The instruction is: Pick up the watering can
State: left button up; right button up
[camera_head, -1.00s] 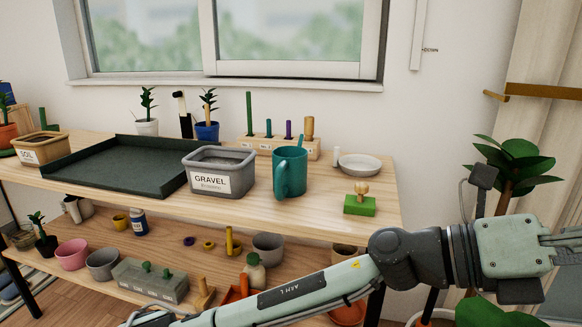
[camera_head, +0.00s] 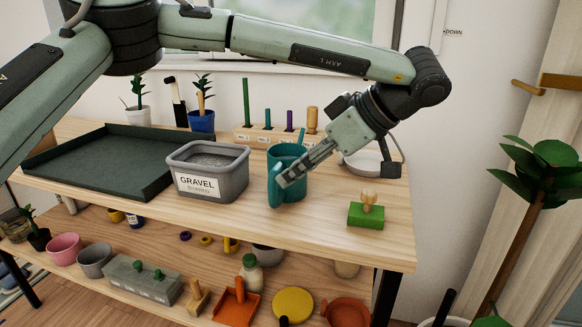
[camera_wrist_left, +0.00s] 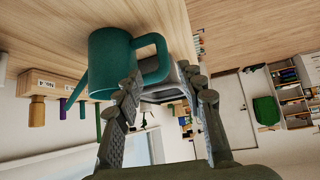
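The teal watering can (camera_head: 294,194) stands upright on the table top, right of the gravel bin, its handle (camera_head: 274,188) facing the front. My left gripper (camera_head: 284,180) comes down from the upper right with its fingertips at the handle. In the left wrist view the can (camera_wrist_left: 108,62) appears upside down, with its thin spout pointing left. There the handle shows between the two spread fingers of my left gripper (camera_wrist_left: 163,82). The gripper is open; whether a finger touches the handle I cannot tell. My right gripper is not in view.
The grey gravel bin (camera_head: 206,190) stands close left of the can, beside a dark tray (camera_head: 95,190). A wooden peg block (camera_head: 256,137) is behind, a white dish (camera_head: 362,160) behind right. A green block with a knob (camera_head: 366,214) sits at the front right.

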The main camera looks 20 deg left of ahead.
aim_at(269, 192)
pick_arm(q)
jog(key=x, duration=0.5)
jog(key=shift+s+f, duration=0.15)
jog(key=shift+s, duration=0.15)
jog(key=x, duration=0.6)
grip_shut()
